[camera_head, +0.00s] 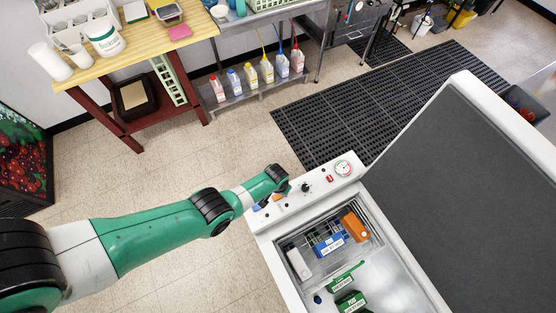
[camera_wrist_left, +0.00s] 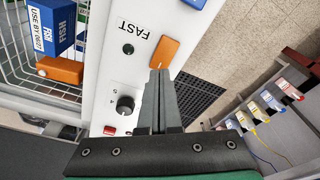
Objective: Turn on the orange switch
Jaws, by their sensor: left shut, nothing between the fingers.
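The orange switch (camera_wrist_left: 164,52) is a rectangular rocker on the white control panel (camera_wrist_left: 108,75), beside the word FAST. In the left wrist view my left gripper (camera_wrist_left: 160,72) is shut and empty. Its fingertips are at the edge of the switch and overlap it in the picture; I cannot tell whether they touch. In the head view my left gripper (camera_head: 285,190) is over the panel and a small part of the orange switch (camera_head: 276,197) shows beside it. My right gripper is not in view.
A black knob (camera_wrist_left: 125,104) and a red switch (camera_wrist_left: 109,130) are on the same panel, with a round gauge (camera_head: 343,168) at its far end. The open freezer has a wire basket with an orange box (camera_head: 355,227) and a blue box (camera_head: 329,245). Its grey-lined lid (camera_head: 465,190) stands right.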

